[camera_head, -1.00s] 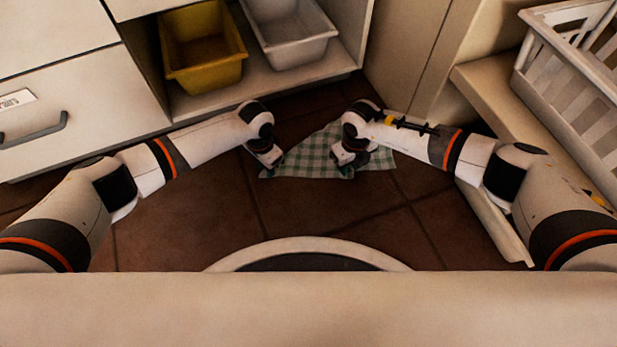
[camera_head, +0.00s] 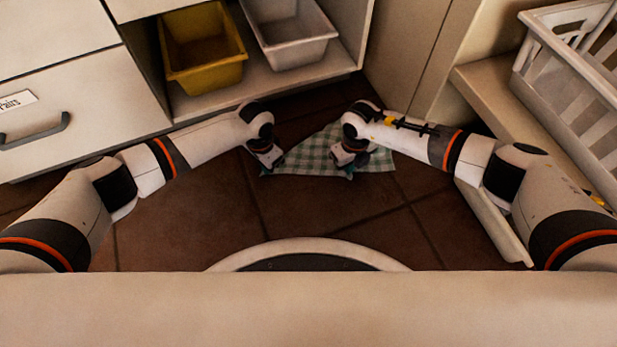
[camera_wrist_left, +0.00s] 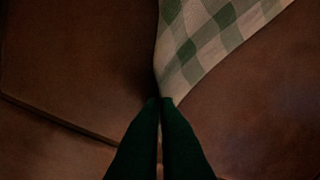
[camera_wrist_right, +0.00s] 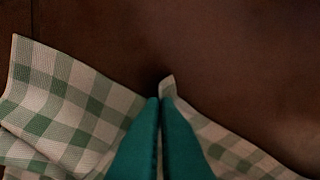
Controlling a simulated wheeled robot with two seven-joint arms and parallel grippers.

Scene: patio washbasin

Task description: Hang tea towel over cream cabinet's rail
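The tea towel (camera_head: 318,150), green and white checked, is spread across the floor between my two grippers, with its middle bunched. My left gripper (camera_head: 272,161) has its fingers pressed together on the towel's left corner, as the left wrist view (camera_wrist_left: 160,101) shows. My right gripper (camera_head: 345,162) is shut on a fold of the towel, and a small tip of cloth sticks up at its fingertips in the right wrist view (camera_wrist_right: 160,98). The cream cabinet (camera_head: 75,95) is at the left, with a dark grey bar (camera_head: 37,136) on its front, below a label.
A yellow bin (camera_head: 205,75) and a white bin (camera_head: 290,50) stand on the open low shelf ahead. A white slatted basket (camera_head: 570,95) stands on a cream ledge (camera_head: 490,95) at the right.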

